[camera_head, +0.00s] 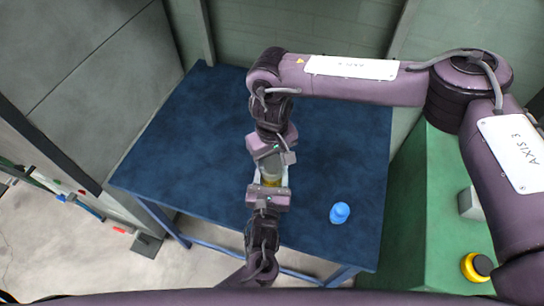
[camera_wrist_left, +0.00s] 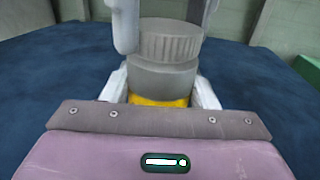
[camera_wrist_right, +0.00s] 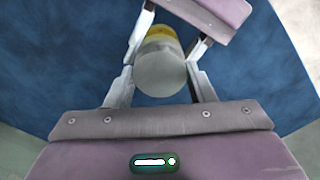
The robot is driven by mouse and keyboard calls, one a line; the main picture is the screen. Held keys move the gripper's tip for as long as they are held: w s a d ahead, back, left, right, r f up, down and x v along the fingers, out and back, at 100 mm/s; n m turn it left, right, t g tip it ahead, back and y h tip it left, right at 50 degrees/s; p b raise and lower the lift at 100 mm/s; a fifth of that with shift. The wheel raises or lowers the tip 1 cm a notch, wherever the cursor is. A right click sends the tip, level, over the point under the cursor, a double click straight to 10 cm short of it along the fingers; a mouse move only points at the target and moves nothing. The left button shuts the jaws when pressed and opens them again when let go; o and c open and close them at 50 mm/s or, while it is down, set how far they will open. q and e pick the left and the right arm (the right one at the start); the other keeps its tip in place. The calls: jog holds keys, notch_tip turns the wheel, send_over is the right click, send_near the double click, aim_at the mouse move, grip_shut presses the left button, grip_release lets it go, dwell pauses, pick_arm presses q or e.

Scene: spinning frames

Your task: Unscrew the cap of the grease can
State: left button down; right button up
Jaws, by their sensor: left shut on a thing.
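The grease can (camera_wrist_left: 160,101) has a grey upper body and a yellow band. It stands upright in the left wrist view, with a ribbed grey cap (camera_wrist_left: 170,42) on top. My left gripper (camera_head: 269,186) is shut on the can low down, one finger on each side at the yellow band. My right gripper (camera_head: 274,164) comes from the far side with one finger on each side of the cap. It looks open around the cap. The can also shows in the right wrist view (camera_wrist_right: 162,68), between the fingers. In the head view the grippers partly hide it.
A blue table (camera_head: 190,130) lies under both grippers, mostly bare. A small light-blue object (camera_head: 340,212) stands on it to the right. A green cabinet (camera_head: 415,220) with a yellow and black button (camera_head: 477,266) is at the right. Walls stand behind.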

pick_arm(q)
jog(key=shift+r, duration=0.1)
pick_arm(e)
jog(key=shift+c, duration=1.2)
jog(key=n, duration=0.5)
jog(key=shift+n, duration=0.4)
jog(key=n, duration=0.4)
jog(key=shift+d, duration=0.1)
jog(key=n, duration=0.8)
jog(key=shift+n, duration=0.3)
jog(key=n, duration=0.4)
jog(key=shift+w+r, duration=0.1)
jog(key=n, duration=0.6)
jog(key=shift+n, duration=0.3)
jog(key=n, duration=0.6)
jog(key=shift+n, duration=0.3)
jog(key=n, duration=0.6)
jog(key=shift+r+n, duration=0.1)
jog(key=shift+n, duration=0.2)
jog(key=n, duration=0.6)
jog(key=shift+n, duration=0.4)
jog(key=n, duration=0.5)
